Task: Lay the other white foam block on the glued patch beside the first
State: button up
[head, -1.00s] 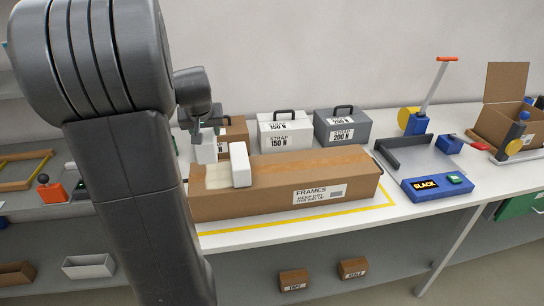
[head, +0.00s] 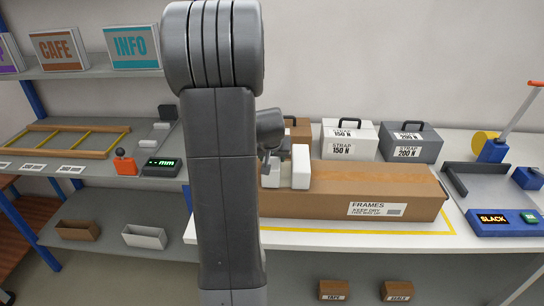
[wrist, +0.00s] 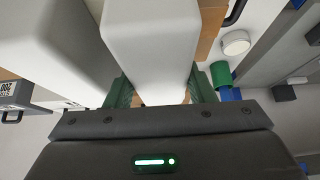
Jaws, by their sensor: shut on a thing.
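The first white foam block (head: 301,170) stands on the left part of the long cardboard box (head: 330,203) marked FRAMES. My gripper (head: 272,158) is shut on the other white foam block (head: 269,177), just left of the first and low over the box top. My arm hides much of this block and the box's left end. The glued patch is hidden in the head view now. In the wrist view the held block (wrist: 150,45) sits between green fingers, with the first block (wrist: 50,50) close at its left. I cannot tell whether the held block touches the box.
Two strap cases, white (head: 348,140) and grey (head: 410,143), stand behind the box. A blue-fronted SLACK device (head: 500,222) is at the right. The left shelf holds a wooden frame (head: 60,143) and a small gauge (head: 160,168). Yellow tape lines the bench in front of the box.

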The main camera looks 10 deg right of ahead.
jog(key=shift+f, duration=0.25)
jog(key=o, duration=0.9)
jog(key=shift+r, duration=0.1)
jog(key=shift+o, duration=0.2)
jog(key=shift+r, duration=0.35)
jog(key=b+v, duration=0.1)
jog(key=v, duration=1)
jog(key=shift+s+a+r, duration=0.15)
jog(key=shift+s+r, duration=0.05)
jog(key=shift+r, duration=0.05)
